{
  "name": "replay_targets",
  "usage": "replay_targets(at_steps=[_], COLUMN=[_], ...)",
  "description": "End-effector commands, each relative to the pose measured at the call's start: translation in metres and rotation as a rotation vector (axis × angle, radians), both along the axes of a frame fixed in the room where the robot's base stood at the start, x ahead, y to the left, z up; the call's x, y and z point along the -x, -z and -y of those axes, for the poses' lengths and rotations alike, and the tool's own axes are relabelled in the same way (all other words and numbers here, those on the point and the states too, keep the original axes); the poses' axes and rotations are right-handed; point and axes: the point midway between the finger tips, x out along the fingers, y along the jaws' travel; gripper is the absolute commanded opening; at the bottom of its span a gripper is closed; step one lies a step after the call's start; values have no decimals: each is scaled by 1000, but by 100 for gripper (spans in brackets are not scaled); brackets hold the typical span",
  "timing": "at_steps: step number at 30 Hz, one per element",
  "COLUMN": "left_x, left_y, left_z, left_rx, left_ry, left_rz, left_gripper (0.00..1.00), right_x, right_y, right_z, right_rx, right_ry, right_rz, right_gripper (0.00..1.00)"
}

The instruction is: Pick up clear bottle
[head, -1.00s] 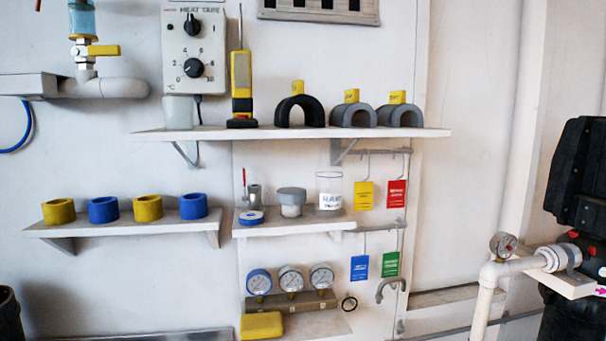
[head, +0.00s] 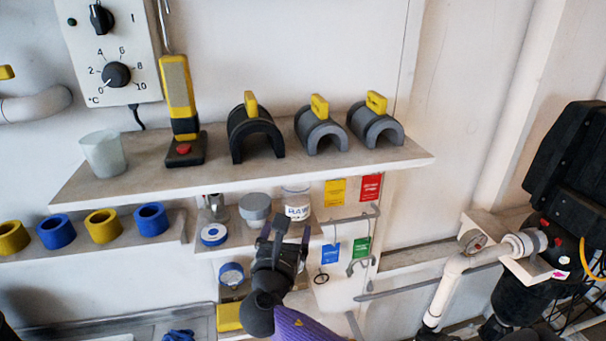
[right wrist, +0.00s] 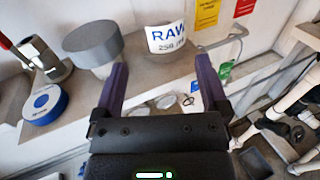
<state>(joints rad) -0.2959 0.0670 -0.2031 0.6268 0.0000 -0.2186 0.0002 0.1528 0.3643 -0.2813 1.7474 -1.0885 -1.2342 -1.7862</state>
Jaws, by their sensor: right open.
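The clear bottle (head: 297,208) with a white label reading RAW stands upright at the right end of the lower middle shelf. In the right wrist view, its labelled body (right wrist: 170,40) shows just beyond the fingertips, slightly right of the middle between them; its top is cut off. My right gripper (head: 288,231) is open and empty, in front of and a little below the bottle in the head view. Its two purple-sided fingers (right wrist: 162,68) stand apart with the shelf between them. My left gripper is not in view.
A grey-lidded jar (head: 255,208) stands close left of the bottle, with a blue-and-white tape roll (head: 213,234) farther left. The upper shelf (head: 330,172) overhangs from above. Coloured tags, including a yellow one (head: 335,192), hang to the right.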

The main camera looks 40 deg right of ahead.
Motion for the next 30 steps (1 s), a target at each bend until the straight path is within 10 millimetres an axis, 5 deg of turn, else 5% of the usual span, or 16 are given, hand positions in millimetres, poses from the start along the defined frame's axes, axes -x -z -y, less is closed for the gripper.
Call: replay_targets(at_steps=[18, 26, 30], left_x=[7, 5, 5], left_y=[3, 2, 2], left_z=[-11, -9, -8], left_rx=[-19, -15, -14], left_ry=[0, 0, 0], left_rz=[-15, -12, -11], left_gripper=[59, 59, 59], right_x=[-57, -61, -60], right_y=[-9, -9, -9], right_z=[75, 79, 79], right_rx=[14, 12, 12], right_ry=[6, 3, 3], right_rz=[0, 1, 1], right_gripper=[94, 94, 64])
